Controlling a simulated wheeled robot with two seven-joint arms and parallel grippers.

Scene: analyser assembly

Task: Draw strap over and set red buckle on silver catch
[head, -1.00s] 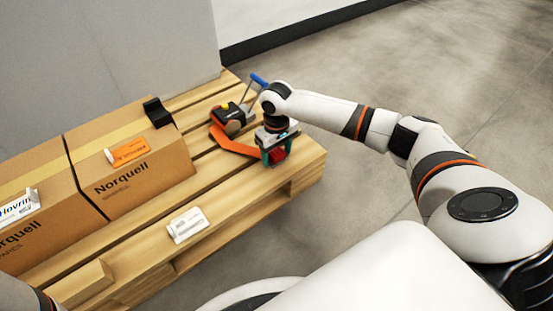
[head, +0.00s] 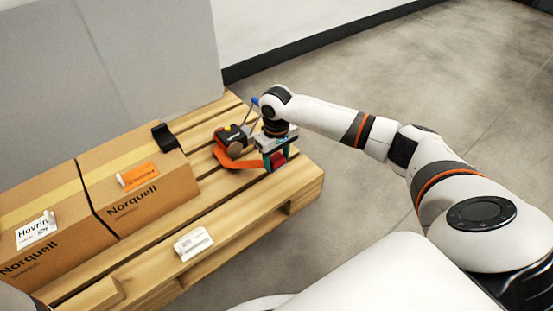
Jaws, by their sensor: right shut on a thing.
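My right gripper (head: 275,157) is shut on the red buckle (head: 278,159), which shows between its teal fingertips over the right end of the pallet. The orange strap (head: 234,162) runs from beside a black tensioner (head: 232,138) with a blue-tipped lever to the gripper. Whether the buckle touches the slats cannot be told. I cannot make out the silver catch. My left gripper is out of view; only a bit of my left arm shows at the lower left corner.
A white label card (head: 193,243) lies at the front edge. A grey panel (head: 120,75) stands behind. Floor to the right is clear.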

